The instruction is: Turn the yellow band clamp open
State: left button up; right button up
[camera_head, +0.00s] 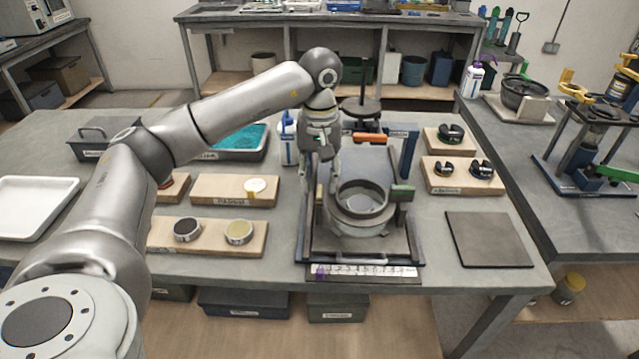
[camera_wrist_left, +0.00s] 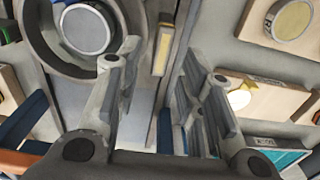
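A round dark pot-like ring (camera_head: 362,200) sits in a dark frame (camera_head: 305,235) at the middle of the table. In the left wrist view the ring (camera_wrist_left: 40,45) is at the upper left. A narrow yellow piece (camera_wrist_left: 163,52), which may be the yellow band clamp, stands beside the ring. My left gripper (camera_head: 321,185) points down at the ring's left side. In the wrist view its fingers (camera_wrist_left: 160,62) are apart, with the yellow piece seen between them; I cannot tell whether they touch it. My right gripper is not in view.
Wooden boards with round parts (camera_head: 205,236) lie left; others with black clamps (camera_head: 462,176) lie right. A dark flat plate (camera_head: 488,239) is at the front right.

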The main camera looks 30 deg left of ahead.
aim_at(319, 188)
pick_arm(q)
jog(key=shift+r, duration=2.7)
jog(key=shift+s, duration=0.1)
